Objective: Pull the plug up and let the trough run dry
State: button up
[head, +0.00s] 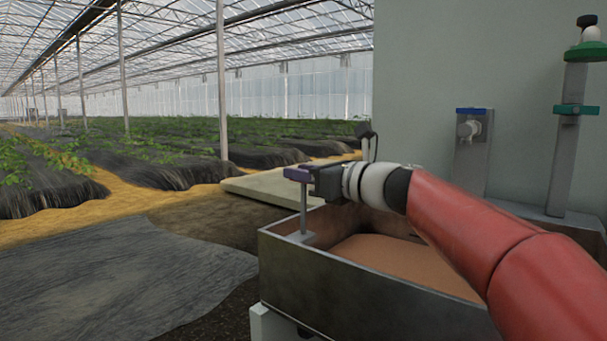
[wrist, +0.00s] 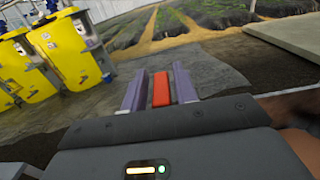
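The metal trough (head: 350,296) stands in front of me and holds brownish-orange liquid (head: 400,255). The plug's thin upright stem (head: 303,208) rises from a grey base (head: 300,237) at the trough's left corner. My gripper (head: 299,174) is level at the top of this stem. In the wrist view, the plug's red handle (wrist: 161,90) is between the two purple fingers of my gripper (wrist: 159,91). Narrow gaps show beside the handle, so the fingers look open around it. The head view hides the handle behind the finger.
A post with a blue cap and a tap (head: 469,130) and a taller post with green fittings (head: 573,130) stand behind the trough at right. A pale slab (head: 280,183) lies behind it. Yellow tanks (wrist: 68,55) show in the wrist view. Dark sheeting (head: 110,280) lies left.

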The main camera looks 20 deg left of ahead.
jog(key=shift+o, duration=0.7)
jog(key=shift+f, duration=0.1)
jog(key=v, duration=0.7)
jog(key=shift+d+b, duration=0.4)
jog(key=shift+s, duration=0.15)
